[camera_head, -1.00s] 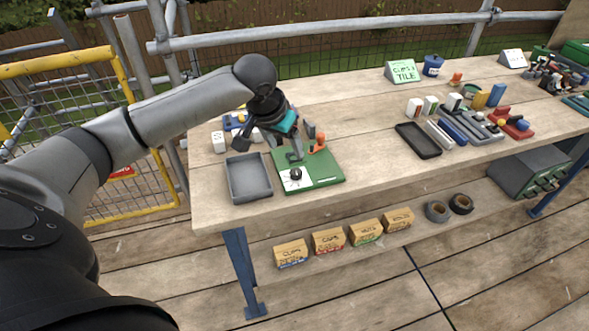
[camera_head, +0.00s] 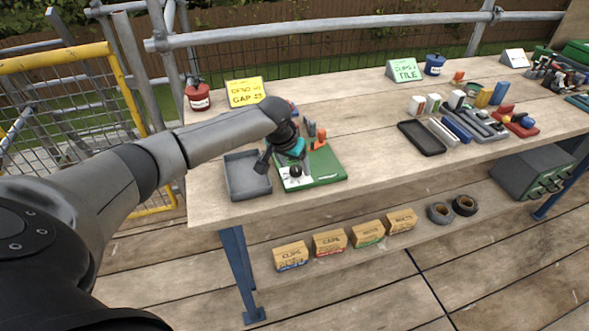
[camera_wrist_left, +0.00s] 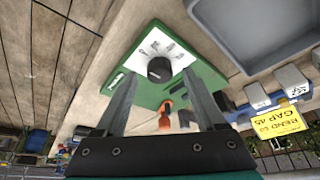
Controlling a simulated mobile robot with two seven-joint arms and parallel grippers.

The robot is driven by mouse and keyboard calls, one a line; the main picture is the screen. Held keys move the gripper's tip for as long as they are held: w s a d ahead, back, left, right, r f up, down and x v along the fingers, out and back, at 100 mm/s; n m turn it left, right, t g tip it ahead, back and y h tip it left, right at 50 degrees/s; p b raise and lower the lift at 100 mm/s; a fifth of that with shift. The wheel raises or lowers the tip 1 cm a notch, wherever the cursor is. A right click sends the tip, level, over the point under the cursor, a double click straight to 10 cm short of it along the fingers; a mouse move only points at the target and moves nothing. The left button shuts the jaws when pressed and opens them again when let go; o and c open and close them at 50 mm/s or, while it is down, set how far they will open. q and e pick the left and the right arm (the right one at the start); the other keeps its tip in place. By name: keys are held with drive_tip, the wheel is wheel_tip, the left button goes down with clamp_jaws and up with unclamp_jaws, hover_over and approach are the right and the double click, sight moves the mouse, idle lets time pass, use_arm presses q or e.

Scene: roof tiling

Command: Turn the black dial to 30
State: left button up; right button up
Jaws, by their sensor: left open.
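The black dial (camera_head: 295,170) is a round knob on a white plate with markings, on the front left part of a green board (camera_head: 325,172). In the left wrist view the dial (camera_wrist_left: 159,69) shows close up in the middle; its printed numbers and pointer are too small to read. My left gripper (camera_head: 281,165) is at the board, near the dial. In the wrist view its open fingers (camera_wrist_left: 158,76) appear on either side of the dial, with nothing between them touching it that I can see. My right gripper is not in view.
An empty grey tray (camera_head: 247,188) stands left of the board. An orange part (camera_head: 320,138) stands on the board's far side. A yellow sign (camera_head: 245,92) and a red pot (camera_head: 198,97) are behind. The bench right of the board is clear up to a black tray (camera_head: 421,138).

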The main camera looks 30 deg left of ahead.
use_arm(q)
drive_tip(key=shift+w+f, duration=0.2)
drive_tip(key=shift+f, duration=0.2)
clamp_jaws()
idle(0.4)
